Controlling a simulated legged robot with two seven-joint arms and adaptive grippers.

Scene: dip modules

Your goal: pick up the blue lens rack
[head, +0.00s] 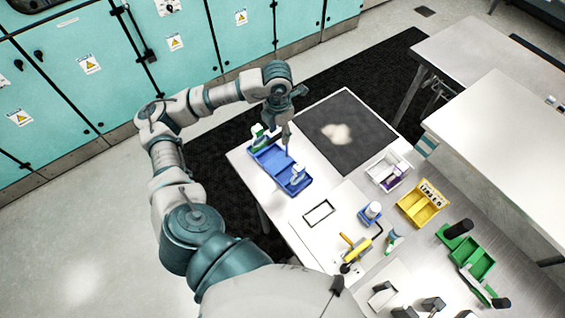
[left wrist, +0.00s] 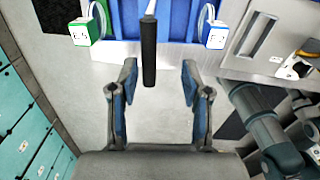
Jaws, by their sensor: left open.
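The blue lens rack (head: 267,158) is a long blue tray at the far left edge of the white table. A green and white block stands at its far end and a blue and white block at its near end. My left gripper (head: 286,122) hangs over the rack, fingers pointing down. In the left wrist view, the open gripper (left wrist: 159,80) has a dark upright handle (left wrist: 149,52) between and slightly beyond its fingertips, with blue rack surface (left wrist: 176,27) behind. I cannot tell whether a finger touches the handle. My right gripper is not in view.
A yellow tray (head: 412,208), a green tray (head: 480,262), a white bin (head: 378,166) and a yellow-handled tool (head: 357,247) lie to the right. Teal cabinets (head: 80,95) line the back left.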

